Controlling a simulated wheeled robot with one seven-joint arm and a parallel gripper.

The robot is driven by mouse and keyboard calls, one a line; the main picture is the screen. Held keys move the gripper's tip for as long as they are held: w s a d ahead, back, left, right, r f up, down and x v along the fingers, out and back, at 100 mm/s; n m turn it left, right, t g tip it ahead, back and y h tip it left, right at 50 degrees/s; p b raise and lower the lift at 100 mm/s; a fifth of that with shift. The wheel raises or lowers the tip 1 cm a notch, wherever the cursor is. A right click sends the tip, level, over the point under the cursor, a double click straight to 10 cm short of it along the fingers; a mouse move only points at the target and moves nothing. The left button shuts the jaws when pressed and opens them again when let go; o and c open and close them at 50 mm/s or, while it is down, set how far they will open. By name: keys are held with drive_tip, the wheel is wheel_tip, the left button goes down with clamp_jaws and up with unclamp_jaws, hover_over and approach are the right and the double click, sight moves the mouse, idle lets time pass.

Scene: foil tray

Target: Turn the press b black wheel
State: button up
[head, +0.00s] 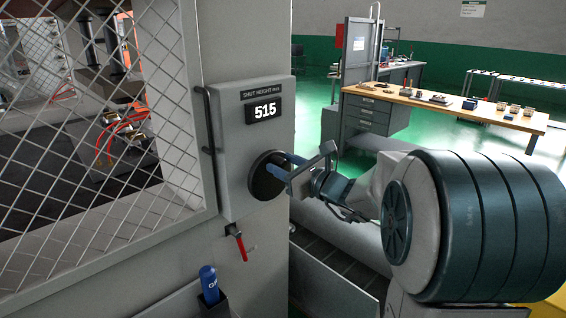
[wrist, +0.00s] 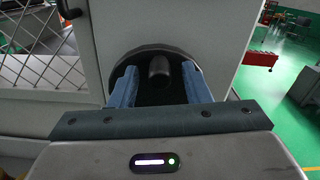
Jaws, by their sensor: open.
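The black wheel (head: 266,176) is on the side of a grey box under a display reading 515, labelled "SHUT HEIGHT". My gripper (head: 282,166) reaches it from the right, with its blue fingers at the wheel's face. In the wrist view the wheel (wrist: 150,52) shows its dark upper rim, with a dark round knob (wrist: 159,69) between the two spread fingers of my gripper (wrist: 160,84). The gripper is open. Neither finger visibly presses on the knob; whether a fingertip touches the wheel I cannot tell. The wheel's lower part is hidden behind the gripper in the wrist view.
A mesh guard (head: 125,130) with a black handle (head: 208,120) stands left of the box. A red-handled lever (head: 240,246) and a blue bottle (head: 209,284) in a holder are below. A wooden workbench (head: 440,108) stands behind at the right, with open green floor beyond.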

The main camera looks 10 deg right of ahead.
drive_tip(key=shift+w+a, duration=0.2)
drive_tip(key=shift+w, duration=0.05)
clamp_jaws()
drive_tip(key=shift+f+b, duration=0.1)
drive_tip(key=shift+b, duration=0.3)
